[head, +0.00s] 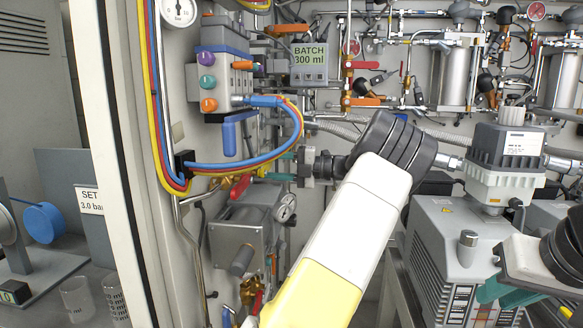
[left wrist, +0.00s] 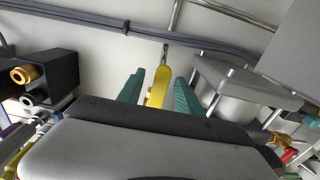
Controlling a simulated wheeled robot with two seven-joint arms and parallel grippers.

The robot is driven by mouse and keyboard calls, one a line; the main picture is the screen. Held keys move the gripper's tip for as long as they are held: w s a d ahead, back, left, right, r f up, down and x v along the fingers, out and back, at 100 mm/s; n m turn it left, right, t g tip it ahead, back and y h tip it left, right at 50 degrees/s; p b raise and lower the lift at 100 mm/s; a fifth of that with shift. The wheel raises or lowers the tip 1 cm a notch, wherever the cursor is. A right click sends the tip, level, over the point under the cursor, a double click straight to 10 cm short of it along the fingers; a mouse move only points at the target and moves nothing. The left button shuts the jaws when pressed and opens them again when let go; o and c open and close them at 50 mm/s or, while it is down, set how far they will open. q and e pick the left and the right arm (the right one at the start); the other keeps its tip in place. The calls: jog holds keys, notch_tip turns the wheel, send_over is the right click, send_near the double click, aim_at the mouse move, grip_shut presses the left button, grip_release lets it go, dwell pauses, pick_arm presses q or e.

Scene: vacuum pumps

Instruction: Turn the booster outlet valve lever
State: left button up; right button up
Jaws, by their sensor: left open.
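A yellow lever (left wrist: 158,88) stands between the two green fingers of my left gripper (left wrist: 160,92) in the left wrist view. The fingers are apart, with a gap visible on each side of the lever. The lever's lower end is hidden by my gripper body.
A bundle of coloured hoses (head: 225,165) loops nearby. A grey box (left wrist: 235,85) and a dark box with round ports (left wrist: 48,78) flank the yellow lever.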

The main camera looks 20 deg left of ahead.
pick_arm(q)
jog(key=shift+w+d, duration=0.2)
jog(key=shift+d, duration=0.5)
jog(key=shift+v, duration=3)
